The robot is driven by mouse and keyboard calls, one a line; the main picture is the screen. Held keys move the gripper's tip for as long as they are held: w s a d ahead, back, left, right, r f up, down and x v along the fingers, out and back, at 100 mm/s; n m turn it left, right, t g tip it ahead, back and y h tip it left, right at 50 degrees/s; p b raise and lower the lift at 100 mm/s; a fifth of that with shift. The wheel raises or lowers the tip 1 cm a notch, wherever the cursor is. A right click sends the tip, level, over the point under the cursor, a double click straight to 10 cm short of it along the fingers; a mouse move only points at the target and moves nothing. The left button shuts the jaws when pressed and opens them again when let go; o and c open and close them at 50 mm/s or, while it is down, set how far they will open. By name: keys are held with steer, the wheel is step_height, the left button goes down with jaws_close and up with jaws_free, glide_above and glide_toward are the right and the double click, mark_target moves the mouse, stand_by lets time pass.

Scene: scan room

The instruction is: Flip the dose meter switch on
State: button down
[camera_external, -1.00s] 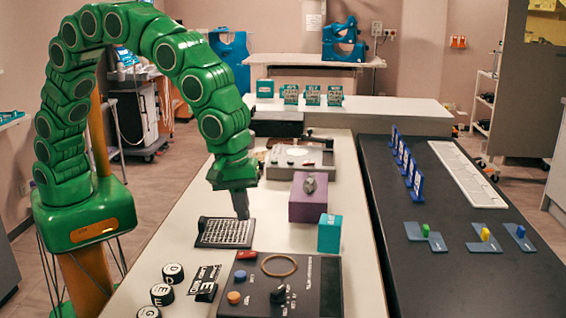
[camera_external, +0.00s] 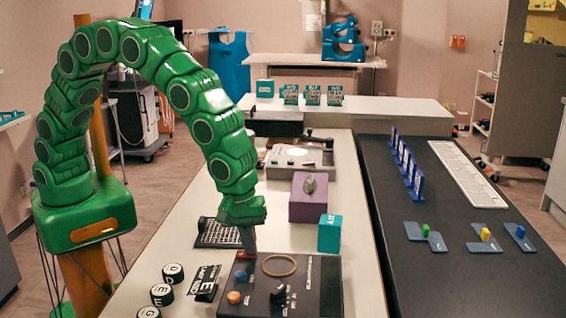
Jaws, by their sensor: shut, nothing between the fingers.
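A black control box (camera_external: 310,297) stands at the near end of the white bench. It carries a blue button (camera_external: 240,276), an orange button (camera_external: 234,297), a tan ring (camera_external: 279,265) and a black knob (camera_external: 279,294). Its lettering is too small to read, so I cannot tell for sure that it is the dose meter. My gripper (camera_external: 248,250) is shut and empty, pointing down at the box's far left edge. It covers most of the small red part there; I cannot tell whether it touches it.
A black keypad-like panel (camera_external: 215,233) lies just left of my gripper. A purple box with a grey knob (camera_external: 308,205) and a teal box (camera_external: 329,234) stand to the right. Several black lettered cylinders (camera_external: 162,294) stand at the near left.

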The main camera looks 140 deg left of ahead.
steer(key=shift+f+g, duration=0.25)
steer(key=shift+g, duration=0.05)
steer(key=shift+s, duration=0.1)
steer(key=shift+s+d+r, duration=0.15)
steer(key=shift+s+d, duration=0.25)
steer(key=shift+d, duration=0.15)
stand_by(0.5)
step_height(320, 180, up, 14)
steer(key=s+d, duration=0.1)
steer(key=shift+s+d, duration=0.15)
steer(key=shift+s, duration=0.05)
stand_by(0.3)
